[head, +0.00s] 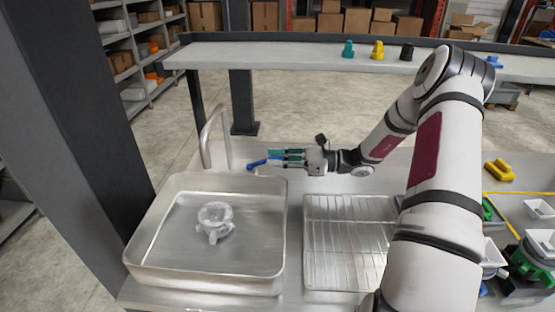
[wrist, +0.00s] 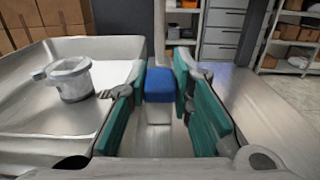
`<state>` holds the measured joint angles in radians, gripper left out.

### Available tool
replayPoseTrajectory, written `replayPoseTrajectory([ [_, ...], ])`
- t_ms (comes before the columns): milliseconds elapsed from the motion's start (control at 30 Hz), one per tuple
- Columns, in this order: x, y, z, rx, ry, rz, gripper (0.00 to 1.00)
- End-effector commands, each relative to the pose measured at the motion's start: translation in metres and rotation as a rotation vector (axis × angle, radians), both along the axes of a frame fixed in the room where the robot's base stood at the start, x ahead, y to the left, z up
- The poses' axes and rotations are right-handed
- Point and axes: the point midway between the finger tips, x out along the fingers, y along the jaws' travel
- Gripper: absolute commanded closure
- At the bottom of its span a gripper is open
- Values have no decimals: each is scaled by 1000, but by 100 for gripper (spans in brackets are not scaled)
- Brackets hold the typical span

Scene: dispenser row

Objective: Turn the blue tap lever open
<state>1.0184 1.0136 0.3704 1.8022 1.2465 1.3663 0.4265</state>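The blue tap lever (head: 259,163) sticks out to the right from the base of the metal tap, beside the basin's back right corner. My gripper (head: 279,158) is at the lever's right end, its green-padded fingers spread and pointing left. In the wrist view the lever's blue end (wrist: 159,85) lies between the tips of my open gripper (wrist: 161,80), with a finger on each side. I cannot tell whether either pad touches it. The tap's curved spout (head: 207,140) rises behind the basin.
A metal basin (head: 135,262) holds a clear jug (head: 215,218). A wire rack (head: 345,240) lies to its right. A shelf (head: 270,55) above carries teal (head: 347,48), yellow (head: 377,50) and black (head: 407,51) pieces. A yellow piece (head: 499,170) lies at the right.

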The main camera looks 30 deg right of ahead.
Motion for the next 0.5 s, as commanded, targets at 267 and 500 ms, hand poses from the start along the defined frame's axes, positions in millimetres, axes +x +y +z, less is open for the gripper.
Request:
replayPoseTrajectory([
  [267, -1, 1, 0, 1, 1, -7, 100],
  [500, -9, 5, 2, 2, 5, -88, 100],
])
